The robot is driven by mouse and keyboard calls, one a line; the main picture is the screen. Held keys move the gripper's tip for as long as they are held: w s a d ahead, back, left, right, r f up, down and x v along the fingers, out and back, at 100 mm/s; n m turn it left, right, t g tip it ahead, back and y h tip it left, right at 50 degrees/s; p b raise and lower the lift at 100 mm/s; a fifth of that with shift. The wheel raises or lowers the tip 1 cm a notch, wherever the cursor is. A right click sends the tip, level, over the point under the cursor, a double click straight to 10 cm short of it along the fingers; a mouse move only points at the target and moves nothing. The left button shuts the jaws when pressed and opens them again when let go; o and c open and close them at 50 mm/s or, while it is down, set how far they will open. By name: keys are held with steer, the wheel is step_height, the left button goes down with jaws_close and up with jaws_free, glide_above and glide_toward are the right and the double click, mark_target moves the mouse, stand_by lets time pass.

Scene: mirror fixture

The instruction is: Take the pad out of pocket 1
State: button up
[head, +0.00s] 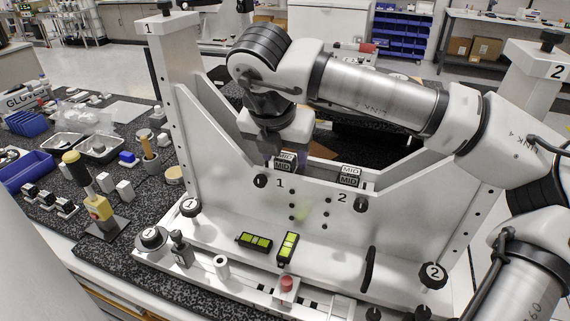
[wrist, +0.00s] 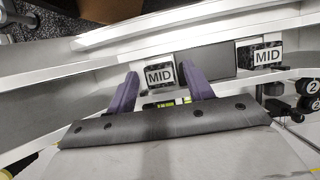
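The pad in pocket 1 (head: 284,166) is a small dark block with white MID labels, seated at the fixture's top edge above the number 1. In the wrist view the pad (wrist: 160,77) shows its MID label between my two purple fingers. My gripper (wrist: 159,70) is open, with one finger on each side of the pad and a visible gap on both sides. In the head view my gripper (head: 279,148) is right above and behind pocket 1, its fingertips mostly hidden. The mirror fixture (head: 330,225) is white and stands on the bench.
A second MID pad (head: 349,176) sits in pocket 2 to the right, also seen in the wrist view (wrist: 267,56). Black knobs (head: 261,181) stick out below the pockets. Two yellow-green levels (head: 288,246) lie on the fixture's front ledge. Tools and trays crowd the bench at left.

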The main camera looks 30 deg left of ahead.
mark_target(284, 158)
steer(key=c, duration=0.9)
steer(key=shift+o, duration=0.2)
steer(key=shift+r, duration=0.1)
step_height(284, 158, up, 20)
steer(key=p, duration=0.1)
